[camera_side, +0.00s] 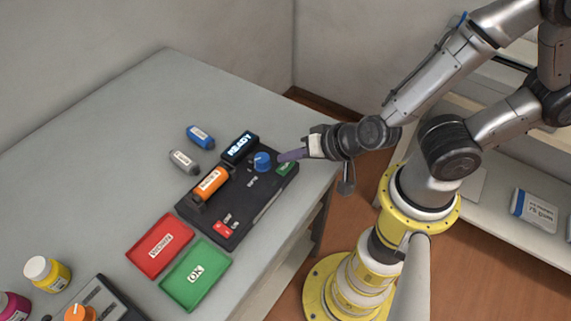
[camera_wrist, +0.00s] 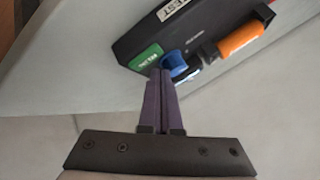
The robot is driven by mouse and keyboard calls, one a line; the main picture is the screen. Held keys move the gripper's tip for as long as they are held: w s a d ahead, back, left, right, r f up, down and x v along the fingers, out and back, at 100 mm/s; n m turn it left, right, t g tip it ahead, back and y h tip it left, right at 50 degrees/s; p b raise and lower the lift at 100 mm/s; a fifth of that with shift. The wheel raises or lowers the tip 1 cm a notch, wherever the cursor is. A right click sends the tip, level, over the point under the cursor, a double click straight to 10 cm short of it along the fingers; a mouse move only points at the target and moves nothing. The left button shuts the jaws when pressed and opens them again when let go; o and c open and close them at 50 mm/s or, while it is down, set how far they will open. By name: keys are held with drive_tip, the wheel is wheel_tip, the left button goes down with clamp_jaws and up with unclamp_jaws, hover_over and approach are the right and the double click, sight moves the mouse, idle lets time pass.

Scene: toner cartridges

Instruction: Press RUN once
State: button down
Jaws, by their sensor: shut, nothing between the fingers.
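The dark tester console (camera_side: 226,222) lies on the grey table, its lit display (camera_side: 240,147) reading READY. A green button (camera_side: 285,169), which I take to be RUN, sits at its right end, partly hidden by my gripper. In the wrist view the green button (camera_wrist: 140,58) shows white lettering too small to read surely. My gripper (camera_side: 281,157) is shut and empty, its purple fingers reaching in from the right. In the wrist view the fingertips (camera_wrist: 160,73) appear beside the green button and the blue knob (camera_wrist: 174,62); I cannot tell whether they touch either.
An orange cartridge (camera_side: 211,183) lies in the console, near a red switch (camera_side: 223,229). Blue (camera_side: 200,136) and grey (camera_side: 184,161) cartridges lie behind. A red WORN tray (camera_side: 139,256) and green OK tray (camera_side: 178,286) are in front. Bottles (camera_side: 55,277) stand at lower left.

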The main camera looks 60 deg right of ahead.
drive_tip(key=shift+f, duration=0.15)
drive_tip(key=shift+f, duration=0.3)
drive_tip(key=shift+f, duration=0.45)
idle(1.0)
drive_tip(key=shift+r, duration=0.85)
drive_tip(key=shift+r, duration=2.5)
